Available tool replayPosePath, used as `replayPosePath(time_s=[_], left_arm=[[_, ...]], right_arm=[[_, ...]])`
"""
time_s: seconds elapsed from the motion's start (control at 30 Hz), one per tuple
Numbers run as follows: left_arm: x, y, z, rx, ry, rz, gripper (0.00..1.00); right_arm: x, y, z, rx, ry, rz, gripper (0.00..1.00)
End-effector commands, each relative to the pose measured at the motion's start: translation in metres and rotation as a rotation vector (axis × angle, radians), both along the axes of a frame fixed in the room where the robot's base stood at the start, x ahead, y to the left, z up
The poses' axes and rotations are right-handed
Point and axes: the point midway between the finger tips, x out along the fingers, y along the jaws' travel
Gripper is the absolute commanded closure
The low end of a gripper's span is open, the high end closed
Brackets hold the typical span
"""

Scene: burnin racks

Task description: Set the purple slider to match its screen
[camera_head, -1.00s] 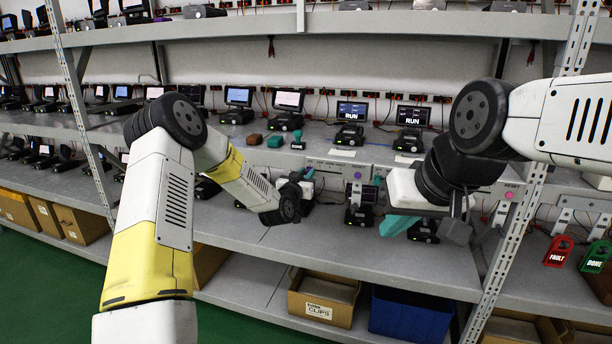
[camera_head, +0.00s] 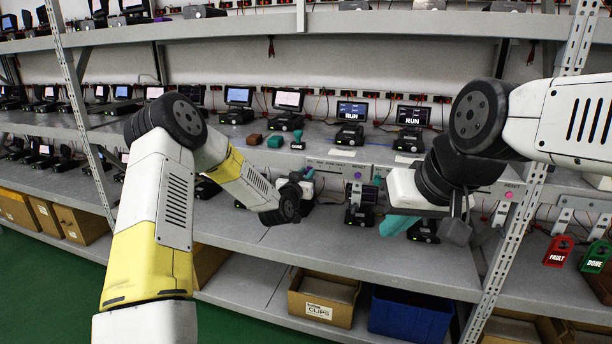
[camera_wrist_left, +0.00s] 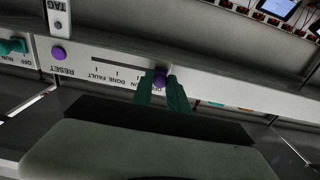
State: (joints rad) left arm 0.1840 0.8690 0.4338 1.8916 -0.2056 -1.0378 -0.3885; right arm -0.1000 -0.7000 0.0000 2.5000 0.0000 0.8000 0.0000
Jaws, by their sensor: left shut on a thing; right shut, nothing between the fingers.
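The purple slider knob (camera_wrist_left: 160,81) shows in the left wrist view on a white panel strip, at the "RUN" end of its dark slot. DONE and FAULT are printed along the slot; RUN is partly covered. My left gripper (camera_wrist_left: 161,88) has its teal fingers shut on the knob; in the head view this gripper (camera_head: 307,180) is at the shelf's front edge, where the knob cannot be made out. A screen (camera_head: 352,111) above the panel reads RUN. A second screen (camera_head: 413,116) also reads RUN. My right gripper (camera_head: 398,225) is shut and empty, before the lower shelf.
A purple RESET button (camera_wrist_left: 58,53) and a white tag sit left of the slot in the wrist view. A brown block (camera_head: 254,139) and teal pieces lie on the shelf. A red FAULT tag (camera_head: 558,251) and green DONE tag (camera_head: 595,256) stand right. Bins sit below.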

Motion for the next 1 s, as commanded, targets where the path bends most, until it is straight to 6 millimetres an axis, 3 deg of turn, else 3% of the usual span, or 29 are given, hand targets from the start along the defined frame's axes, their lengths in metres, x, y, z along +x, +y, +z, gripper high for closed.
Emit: replayPosePath(time_s=[0.27,0.53,0.8,0.83,0.9,0.93,1.0], left_arm=[[0.000,0.000,-0.001,0.000,0.001,0.000,1.00],[-0.011,-0.032,-0.001,0.001,0.002,-0.005,1.00],[-0.011,-0.033,-0.001,0.001,0.003,0.000,1.00],[-0.011,-0.033,-0.001,0.001,0.003,0.000,0.79],[-0.011,-0.033,-0.001,0.001,0.002,0.000,0.65],[-0.011,-0.033,-0.001,0.001,0.002,0.000,0.60],[-0.011,-0.033,-0.001,0.001,0.002,0.000,0.60]], right_arm=[[0.000,0.000,0.000,0.000,0.000,0.000,1.00],[0.000,0.000,0.000,0.000,0.000,0.000,1.00],[0.000,0.000,0.000,0.000,0.000,0.000,1.00],[0.000,0.000,0.000,0.000,0.000,0.000,1.00],[0.000,0.000,0.000,0.000,0.000,0.000,1.00],[0.000,0.000,0.000,0.000,0.000,0.000,1.00],[0.000,0.000,0.000,0.000,0.000,0.000,1.00]])
